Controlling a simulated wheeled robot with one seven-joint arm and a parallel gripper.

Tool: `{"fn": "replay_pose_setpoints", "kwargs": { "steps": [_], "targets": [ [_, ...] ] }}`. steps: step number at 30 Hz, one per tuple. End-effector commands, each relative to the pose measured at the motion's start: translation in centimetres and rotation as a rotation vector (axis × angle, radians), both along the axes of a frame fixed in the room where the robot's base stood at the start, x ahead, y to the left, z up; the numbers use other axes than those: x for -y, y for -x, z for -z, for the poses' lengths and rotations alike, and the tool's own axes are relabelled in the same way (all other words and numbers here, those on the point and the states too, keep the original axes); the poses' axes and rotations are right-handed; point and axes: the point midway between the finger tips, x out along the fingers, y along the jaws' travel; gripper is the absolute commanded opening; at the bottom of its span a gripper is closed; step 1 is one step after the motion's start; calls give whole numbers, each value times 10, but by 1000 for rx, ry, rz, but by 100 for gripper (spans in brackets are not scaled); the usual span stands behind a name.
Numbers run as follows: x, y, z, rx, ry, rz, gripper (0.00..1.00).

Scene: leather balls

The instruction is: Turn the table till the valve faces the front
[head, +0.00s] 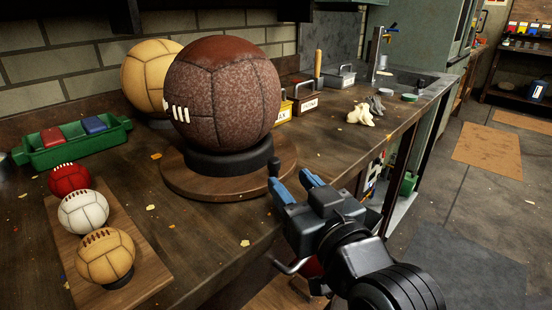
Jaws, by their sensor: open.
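A large brown leather ball (225,95) rests in a black ring (229,161) on a round wooden turntable (185,187) on the bench. White lacing (179,113) shows on the ball's left side. I cannot make out a valve on the side facing me. A small dark upright peg (273,170) stands at the turntable's right edge. My gripper (296,183), with blue fingertips, is open just right of the peg, near the bench's front edge. I cannot tell whether a finger touches the peg.
A tan ball (148,75) stands behind the brown one. Red (69,180), white (83,212) and small tan (106,257) balls line a board at front left. A green tray (72,147) lies behind them. Labelled boxes (306,104) stand at the back right.

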Motion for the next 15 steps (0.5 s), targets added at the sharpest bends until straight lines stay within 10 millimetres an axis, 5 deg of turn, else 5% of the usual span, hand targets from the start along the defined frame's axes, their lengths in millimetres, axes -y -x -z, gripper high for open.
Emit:
{"fn": "replay_pose_setpoints", "kwargs": {
  "steps": [15],
  "targets": [
    [-33,-57,-1,1,0,-2,47]
  ]
}}
